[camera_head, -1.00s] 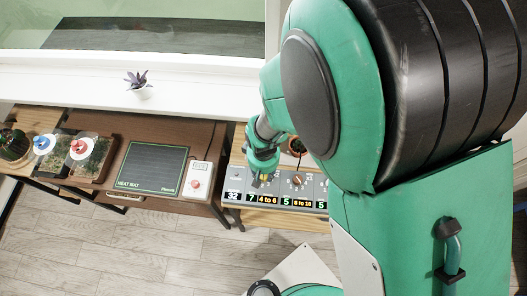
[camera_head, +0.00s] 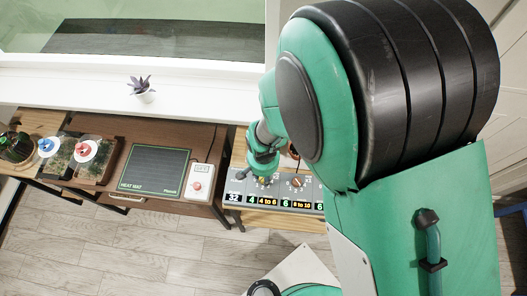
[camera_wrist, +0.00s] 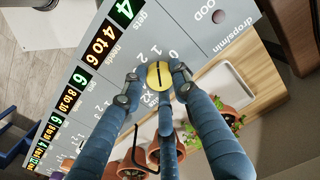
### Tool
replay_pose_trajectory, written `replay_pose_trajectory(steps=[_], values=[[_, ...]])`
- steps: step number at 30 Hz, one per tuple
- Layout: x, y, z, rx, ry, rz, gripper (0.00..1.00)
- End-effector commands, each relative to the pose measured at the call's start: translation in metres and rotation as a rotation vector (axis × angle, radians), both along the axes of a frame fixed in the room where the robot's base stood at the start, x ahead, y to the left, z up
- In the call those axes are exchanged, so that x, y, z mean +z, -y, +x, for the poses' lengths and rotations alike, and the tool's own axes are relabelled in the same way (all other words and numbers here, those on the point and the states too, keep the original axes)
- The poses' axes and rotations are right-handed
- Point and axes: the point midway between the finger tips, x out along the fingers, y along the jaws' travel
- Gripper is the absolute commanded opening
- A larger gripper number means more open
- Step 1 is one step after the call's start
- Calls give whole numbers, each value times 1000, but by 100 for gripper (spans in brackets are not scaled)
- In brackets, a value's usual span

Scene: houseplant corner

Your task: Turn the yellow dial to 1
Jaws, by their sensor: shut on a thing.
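The yellow dial (camera_wrist: 159,73) is on the grey control panel (camera_wrist: 205,35), seen close up in the wrist view. Its dark line points close to the printed 1, with 0 and 2 on either side. My gripper (camera_wrist: 158,80) is shut on the dial, with fingers on both sides of it. The readout by this dial shows a green 4 (camera_wrist: 122,11) above an amber "4 to 6" (camera_wrist: 98,41). In the head view my gripper (camera_head: 263,179) is at the panel's left part and mostly hides the dial.
An orange-brown dial (camera_head: 297,182) sits to the right on the panel. Terracotta pots (camera_wrist: 221,95) stand behind the panel. Left of it are a heat mat (camera_head: 155,168) and a white box with a red knob (camera_head: 198,186). A small potted plant (camera_head: 144,96) stands on the sill.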

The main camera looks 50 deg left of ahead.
Motion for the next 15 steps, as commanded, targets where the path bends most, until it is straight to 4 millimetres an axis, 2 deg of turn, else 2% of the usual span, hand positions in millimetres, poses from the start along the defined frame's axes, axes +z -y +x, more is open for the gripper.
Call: replay_pose_trajectory(steps=[12, 13, 15], values=[[1, -1, 1, -9, 2, 3, 2], [1, -1, 1, -9, 2, 3, 32], [1, -1, 1, -9, 1, 2, 46]])
